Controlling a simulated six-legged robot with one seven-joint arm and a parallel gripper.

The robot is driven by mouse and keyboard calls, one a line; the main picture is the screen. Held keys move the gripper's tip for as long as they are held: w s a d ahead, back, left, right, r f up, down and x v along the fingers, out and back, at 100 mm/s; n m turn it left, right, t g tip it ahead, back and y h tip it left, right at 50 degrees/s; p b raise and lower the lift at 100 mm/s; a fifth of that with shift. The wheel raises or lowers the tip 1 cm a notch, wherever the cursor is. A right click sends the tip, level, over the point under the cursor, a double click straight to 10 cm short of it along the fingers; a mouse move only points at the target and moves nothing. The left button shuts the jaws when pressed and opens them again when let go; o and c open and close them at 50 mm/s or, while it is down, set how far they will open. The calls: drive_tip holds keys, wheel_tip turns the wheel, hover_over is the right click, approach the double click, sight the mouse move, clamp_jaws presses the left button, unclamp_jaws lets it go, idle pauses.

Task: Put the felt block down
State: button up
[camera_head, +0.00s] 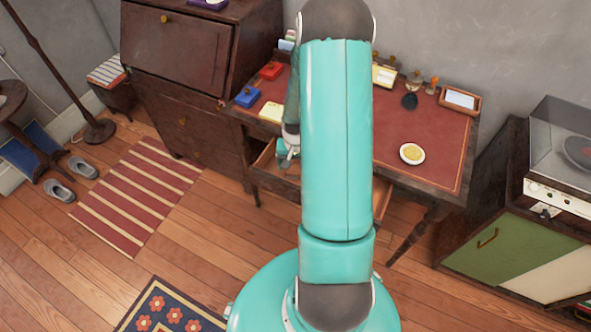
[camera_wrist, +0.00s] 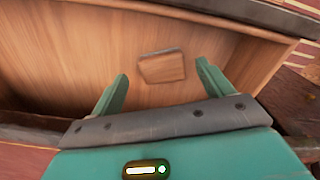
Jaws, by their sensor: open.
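A small wooden block with a thin grey edge, which looks like the felt block (camera_wrist: 162,70), lies on the floor of the open drawer (camera_wrist: 60,65) in the wrist view. My gripper (camera_wrist: 163,77) is open, its two green fingers apart on either side of the block and not visibly touching it. In the head view my gripper (camera_head: 286,158) is at the open drawer (camera_head: 262,178) under the desk. My arm hides much of the drawer there, and I cannot see the block in that view.
The red-topped desk (camera_head: 430,145) carries a blue box (camera_head: 247,97), a red box (camera_head: 271,70), a small plate (camera_head: 412,154) and a framed tray (camera_head: 460,99). A dark bureau (camera_head: 180,75) stands left, a green-doored cabinet (camera_head: 505,250) right. Drawer walls surround my fingers.

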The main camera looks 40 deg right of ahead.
wheel_tip(320, 180, up, 8)
wheel_tip(320, 180, up, 9)
drive_tip(key=n+h, duration=0.1)
drive_tip(key=n, duration=0.1)
hover_over(296, 171)
drive_tip(key=w+a, duration=0.2)
drive_tip(key=a, duration=0.3)
drive_tip(key=a+r+n+t, duration=0.2)
drive_tip(key=a+r, duration=0.6)
drive_tip(key=r, duration=0.1)
drive_tip(key=s+a+r+n+t+y, duration=0.1)
drive_tip(key=s+a+r+n+t, duration=0.2)
drive_tip(key=s+a+r, duration=0.9)
drive_tip(key=a+n, duration=0.2)
drive_tip(key=shift+a+r+n, duration=0.15)
drive_tip(key=shift+r+n, duration=0.15)
drive_tip(key=shift+s, duration=0.15)
